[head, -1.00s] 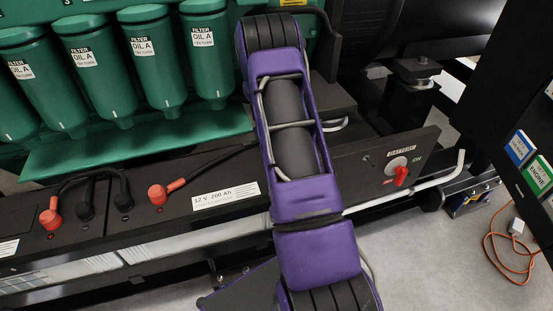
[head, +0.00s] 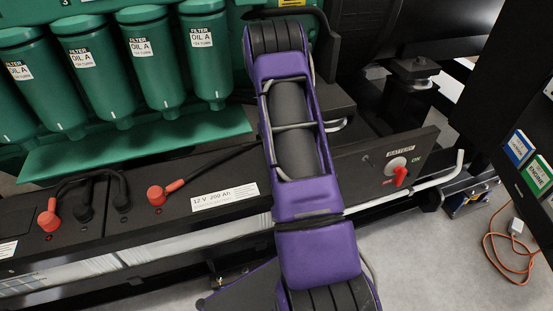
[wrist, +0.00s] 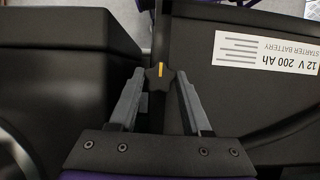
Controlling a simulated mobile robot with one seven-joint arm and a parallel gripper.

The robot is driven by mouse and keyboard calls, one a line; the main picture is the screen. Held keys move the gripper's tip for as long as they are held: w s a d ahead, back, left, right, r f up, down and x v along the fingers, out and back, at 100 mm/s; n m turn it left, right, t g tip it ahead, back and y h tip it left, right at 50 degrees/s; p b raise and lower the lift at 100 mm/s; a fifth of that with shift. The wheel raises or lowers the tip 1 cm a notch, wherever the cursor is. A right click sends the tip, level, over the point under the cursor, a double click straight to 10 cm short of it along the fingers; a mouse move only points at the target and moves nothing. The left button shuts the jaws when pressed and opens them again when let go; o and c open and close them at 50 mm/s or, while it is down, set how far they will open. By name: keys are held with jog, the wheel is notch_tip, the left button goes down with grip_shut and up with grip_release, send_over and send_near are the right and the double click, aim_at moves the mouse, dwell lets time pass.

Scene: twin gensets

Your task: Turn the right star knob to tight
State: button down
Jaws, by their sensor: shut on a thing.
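The star knob (wrist: 160,78) shows in the wrist view as a small black lobed knob with a yellow-orange mark on its top. The mark points nearly straight up in the picture. My gripper (wrist: 163,80) has its two grey fingers on either side of the knob, with the tips closed on its lobes. The knob's stem and what it clamps are hidden beneath it. In the head view my arm covers this area, and neither the knob nor my gripper shows there.
The starter battery (wrist: 262,90) with a white label lies right of the knob. A dark box-like block (wrist: 70,42) is close on the left. In the head view, green oil filters (head: 145,65) stand behind and a red battery switch (head: 400,176) sits to the right.

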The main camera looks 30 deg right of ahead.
jog(key=shift+c, duration=1.8)
grip_release()
jog(key=shift+r, duration=0.1)
jog(key=p+v, duration=0.1)
jog(key=v, duration=1)
jog(key=shift+w+r, duration=0.25)
jog(key=shift+r, duration=0.1)
